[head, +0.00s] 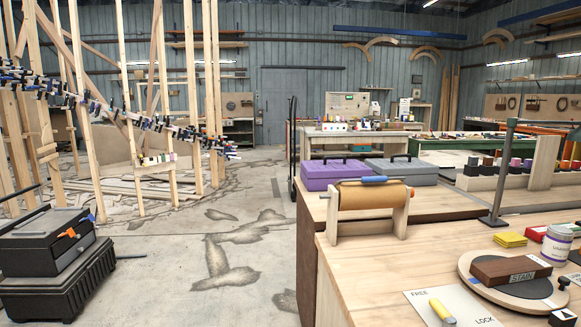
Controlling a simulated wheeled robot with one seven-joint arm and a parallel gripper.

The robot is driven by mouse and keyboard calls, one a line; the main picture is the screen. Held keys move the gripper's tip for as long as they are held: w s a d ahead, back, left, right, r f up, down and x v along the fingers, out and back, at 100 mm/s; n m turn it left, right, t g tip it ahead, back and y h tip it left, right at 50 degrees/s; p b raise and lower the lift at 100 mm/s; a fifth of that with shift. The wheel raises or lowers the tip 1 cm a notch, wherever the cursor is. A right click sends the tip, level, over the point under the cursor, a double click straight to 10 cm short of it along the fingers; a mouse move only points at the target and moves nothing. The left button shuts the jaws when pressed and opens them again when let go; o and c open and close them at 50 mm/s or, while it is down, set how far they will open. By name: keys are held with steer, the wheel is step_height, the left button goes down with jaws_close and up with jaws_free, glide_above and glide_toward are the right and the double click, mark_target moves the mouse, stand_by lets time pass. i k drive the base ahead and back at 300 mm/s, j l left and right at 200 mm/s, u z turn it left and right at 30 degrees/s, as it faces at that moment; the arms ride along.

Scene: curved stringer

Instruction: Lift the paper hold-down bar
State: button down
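A wooden paper dispenser (333,225) stands at the left end of the near workbench, with a roll of brown paper (371,198) between its two end pieces. A thin bar with a blue grip (375,179) lies along the top of the roll and looks like the paper hold-down bar. It appears lowered, resting on or very close to the paper. Orange shows at the bar's right end. My gripper is not in view.
Purple (332,176) and grey (402,170) toolboxes stand behind the dispenser. A grey metal post (497,185) rises to its right. A round turntable (512,288) bears a STAIN block; a FREE/LOCK card (448,308) lies nearby.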

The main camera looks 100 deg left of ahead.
mark_target(381, 179)
steer(key=u, duration=2.1)
